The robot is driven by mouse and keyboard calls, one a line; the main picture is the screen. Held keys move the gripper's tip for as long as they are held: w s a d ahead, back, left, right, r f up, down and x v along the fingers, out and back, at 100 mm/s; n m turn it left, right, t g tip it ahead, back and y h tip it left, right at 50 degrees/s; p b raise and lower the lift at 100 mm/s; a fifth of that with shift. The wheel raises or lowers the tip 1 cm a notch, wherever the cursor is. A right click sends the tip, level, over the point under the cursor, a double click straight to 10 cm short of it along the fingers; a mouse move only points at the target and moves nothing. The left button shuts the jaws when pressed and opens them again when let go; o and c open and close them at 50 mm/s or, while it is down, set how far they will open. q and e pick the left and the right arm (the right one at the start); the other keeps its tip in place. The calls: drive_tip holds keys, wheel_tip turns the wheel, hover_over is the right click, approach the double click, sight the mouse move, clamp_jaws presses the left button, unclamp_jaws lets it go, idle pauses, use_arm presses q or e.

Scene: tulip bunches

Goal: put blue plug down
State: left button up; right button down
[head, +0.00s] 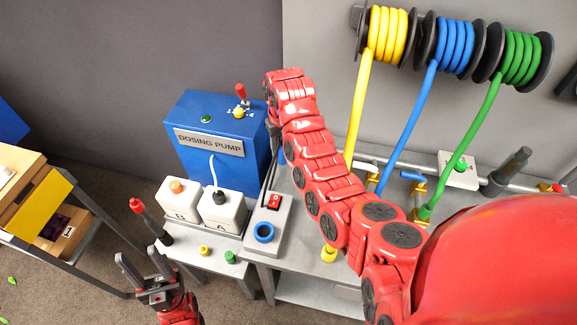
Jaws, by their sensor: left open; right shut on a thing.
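My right arm arches across the middle, and its gripper (275,138) points down beside the blue dosing pump. It is mostly hidden behind my own arm links. It is shut on a small blue thing (281,157), apparently the blue plug, of which only a sliver shows. A blue ring (263,233) sits on the grey switch box below it, apart from the gripper. My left gripper (146,265) is open and empty at the lower left, in front of the small grey table.
The dosing pump (207,120) stands behind two white containers, B (177,198) and A (222,211). A yellow cap (204,250) and green cap (230,257) lie near the small table's front. A red switch (274,202) is on the box. Yellow, blue and green hoses hang at right.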

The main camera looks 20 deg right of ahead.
sight(283, 159)
wheel_tip(283, 159, down, 2)
drive_tip(key=shift+s+b, duration=0.15)
drive_tip(key=shift+b, duration=0.3)
wheel_tip(283, 159, down, 3)
drive_tip(key=shift+f+p, duration=0.1)
drive_tip(key=shift+p, duration=0.85)
drive_tip(key=shift+f+p, duration=0.7)
drive_tip(key=shift+f, duration=1.1)
drive_tip(key=shift+f, duration=0.1)
drive_tip(key=shift+f, duration=0.15)
drive_tip(key=shift+c, duration=1.8)
unclamp_jaws()
drive_tip(key=shift+r, duration=0.2)
